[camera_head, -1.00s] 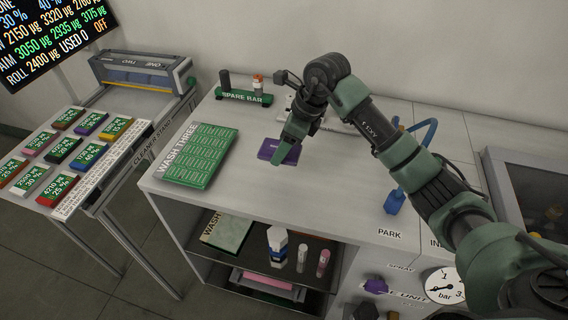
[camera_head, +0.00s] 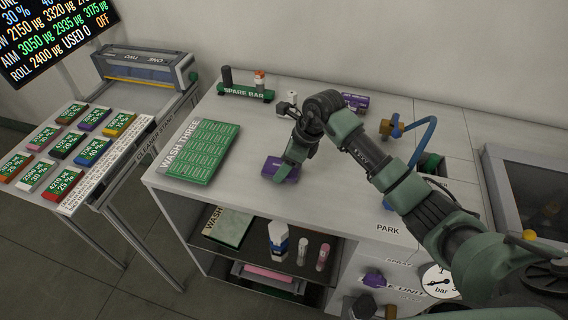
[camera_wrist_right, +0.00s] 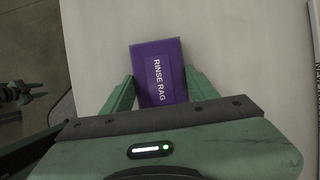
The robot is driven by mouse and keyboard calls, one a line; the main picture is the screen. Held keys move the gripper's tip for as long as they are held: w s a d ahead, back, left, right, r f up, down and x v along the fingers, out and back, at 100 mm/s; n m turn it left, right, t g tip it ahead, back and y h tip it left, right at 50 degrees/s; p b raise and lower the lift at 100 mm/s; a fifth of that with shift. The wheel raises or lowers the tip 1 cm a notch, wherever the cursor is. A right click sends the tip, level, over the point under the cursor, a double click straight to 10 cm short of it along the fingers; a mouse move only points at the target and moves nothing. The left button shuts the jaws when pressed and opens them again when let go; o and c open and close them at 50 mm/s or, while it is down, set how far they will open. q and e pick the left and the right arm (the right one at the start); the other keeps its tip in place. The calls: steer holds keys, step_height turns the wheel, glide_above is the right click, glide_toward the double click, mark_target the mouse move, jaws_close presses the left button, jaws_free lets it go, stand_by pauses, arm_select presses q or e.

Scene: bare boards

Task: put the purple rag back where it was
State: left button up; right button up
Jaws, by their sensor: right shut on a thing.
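The purple rag (camera_head: 274,166), a flat block labelled RINSE RAG, is at the counter's left-middle, right of the green WASH THREE board. In the right wrist view the rag (camera_wrist_right: 160,72) lies between the two green fingers, its label in full sight. My right gripper (camera_head: 286,170) reaches down from behind and is shut on the rag. I cannot tell whether the rag touches the counter or hangs just above it. Another purple labelled block (camera_head: 356,102) lies at the back of the counter. My left gripper is not in the head view.
The WASH THREE board (camera_head: 202,150) lies left of the rag. The SPARE BAR rack (camera_head: 245,93) stands behind. A blue hose (camera_head: 424,140) stands right of my arm. The counter's front edge is near; bottles (camera_head: 278,242) stand on the shelf below.

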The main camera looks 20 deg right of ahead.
steer(key=o, duration=1.2)
steer(key=shift+r, duration=0.25)
steer(key=b+v, duration=0.2)
steer(key=v, duration=0.9)
steer(key=shift+s+d+r, duration=0.2)
steer(key=shift+r, duration=0.15)
